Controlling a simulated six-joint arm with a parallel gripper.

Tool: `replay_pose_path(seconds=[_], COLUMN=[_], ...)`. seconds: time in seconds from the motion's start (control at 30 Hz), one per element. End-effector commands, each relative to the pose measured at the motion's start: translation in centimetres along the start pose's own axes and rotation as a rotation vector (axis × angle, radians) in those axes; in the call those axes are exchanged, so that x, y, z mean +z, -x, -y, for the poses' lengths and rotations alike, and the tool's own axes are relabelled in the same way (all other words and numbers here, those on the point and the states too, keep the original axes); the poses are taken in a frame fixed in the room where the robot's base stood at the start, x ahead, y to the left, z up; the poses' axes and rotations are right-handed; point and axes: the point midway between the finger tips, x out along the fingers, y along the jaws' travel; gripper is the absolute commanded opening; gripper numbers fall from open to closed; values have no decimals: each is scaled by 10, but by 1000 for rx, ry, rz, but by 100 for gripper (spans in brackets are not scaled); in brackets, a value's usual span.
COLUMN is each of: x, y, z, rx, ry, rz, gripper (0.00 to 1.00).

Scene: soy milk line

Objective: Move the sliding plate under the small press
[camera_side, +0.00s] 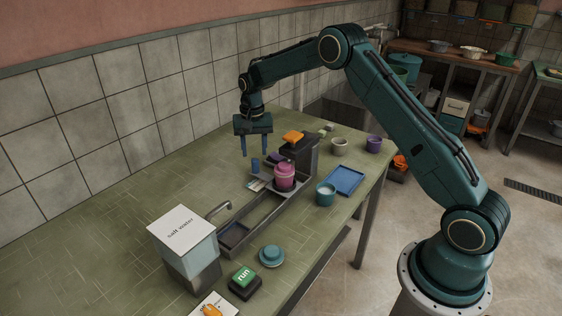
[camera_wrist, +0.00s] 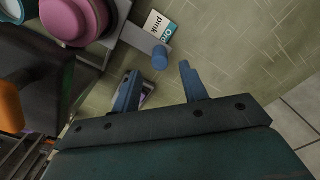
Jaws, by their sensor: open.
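A pink lidded pot (camera_side: 285,177) stands on the grey rail (camera_side: 255,215), apparently on the sliding plate. In the wrist view a grey arm (camera_wrist: 132,37) runs out from beside the pot to an upright blue peg (camera_wrist: 160,57); the peg also shows in the side view (camera_side: 255,166). The plate itself is mostly hidden by the pot. The small press (camera_side: 297,146) has a dark head and an orange top; the pot stands at its near side. My gripper (camera_side: 254,154) is open and empty, pointing down above the table near the peg. In the wrist view the peg lies beyond the fingertips.
A salt water tank (camera_side: 185,240) with a spout stands at the rail's near end. A green run button (camera_side: 244,278), a teal lidded dish (camera_side: 271,256), a teal cup (camera_side: 325,192) and a blue tray (camera_side: 345,180) lie along the front. The table's left is clear.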

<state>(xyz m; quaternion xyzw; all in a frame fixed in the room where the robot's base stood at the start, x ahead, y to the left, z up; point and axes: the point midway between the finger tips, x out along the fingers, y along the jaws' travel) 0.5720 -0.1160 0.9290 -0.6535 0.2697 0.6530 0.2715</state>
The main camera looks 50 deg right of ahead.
Motion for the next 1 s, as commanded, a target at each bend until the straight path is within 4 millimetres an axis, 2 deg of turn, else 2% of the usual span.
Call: replay_pose_path(seconds=[0.1, 0.33, 0.53, 0.8, 0.87, 1.0], x=[0, 0, 0, 0, 0, 0], y=[-19, -45, -54, -55, -55, -55], z=[0, 0, 0, 0, 0, 0], rx=[2, 1, 0, 0, 0, 0], ry=[0, 0, 0, 0, 0, 0], rz=[3, 1, 0, 0, 0, 0], gripper=[43, 43, 43, 43, 36, 8])
